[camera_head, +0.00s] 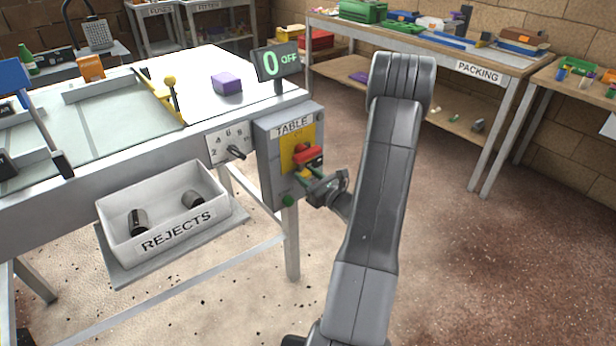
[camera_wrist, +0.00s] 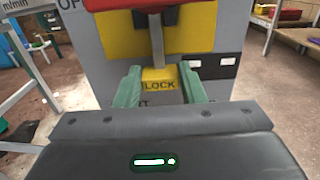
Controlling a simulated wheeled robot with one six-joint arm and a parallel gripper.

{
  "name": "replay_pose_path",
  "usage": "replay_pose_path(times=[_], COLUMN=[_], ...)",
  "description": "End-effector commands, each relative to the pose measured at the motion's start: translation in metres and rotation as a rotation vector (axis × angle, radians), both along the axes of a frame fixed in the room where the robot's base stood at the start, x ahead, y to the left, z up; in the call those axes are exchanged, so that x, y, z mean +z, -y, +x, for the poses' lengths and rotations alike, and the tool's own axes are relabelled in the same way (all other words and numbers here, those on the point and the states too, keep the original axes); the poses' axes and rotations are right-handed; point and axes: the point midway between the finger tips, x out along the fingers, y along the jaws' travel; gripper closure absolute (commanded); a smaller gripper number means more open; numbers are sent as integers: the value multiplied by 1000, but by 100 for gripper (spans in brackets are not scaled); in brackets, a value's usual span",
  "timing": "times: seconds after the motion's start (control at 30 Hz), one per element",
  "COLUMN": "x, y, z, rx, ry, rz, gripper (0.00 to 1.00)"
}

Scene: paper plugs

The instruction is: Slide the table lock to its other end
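The table lock is a small yellow tab marked LOCK (camera_wrist: 160,84) below a grey vertical stem on the front of the grey TABLE box (camera_head: 263,150). My gripper (camera_wrist: 160,88) has its two green fingers on either side of the tab, with no clear gap at either side, so it appears shut on it. In the head view my gripper (camera_head: 306,178) reaches the box from the right, just under the red switch handle (camera_head: 308,158); the lock itself is hidden there.
A yellow plate (camera_wrist: 201,30) and the red handle (camera_wrist: 110,5) are just above the lock. A green button (camera_head: 288,200) is low on the box. A dial (camera_head: 236,152) and the REJECTS bin (camera_head: 160,249) are to the left. Floor is open at right.

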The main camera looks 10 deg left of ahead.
Motion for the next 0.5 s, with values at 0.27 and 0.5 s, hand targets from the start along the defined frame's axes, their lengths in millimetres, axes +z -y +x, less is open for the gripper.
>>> replay_pose_path(times=[0.27,0.5], x=[-9,-28], y=[0,0], z=[0,0], rx=[1,0], ry=[0,-1], rz=[0,-1], gripper=[100,100])
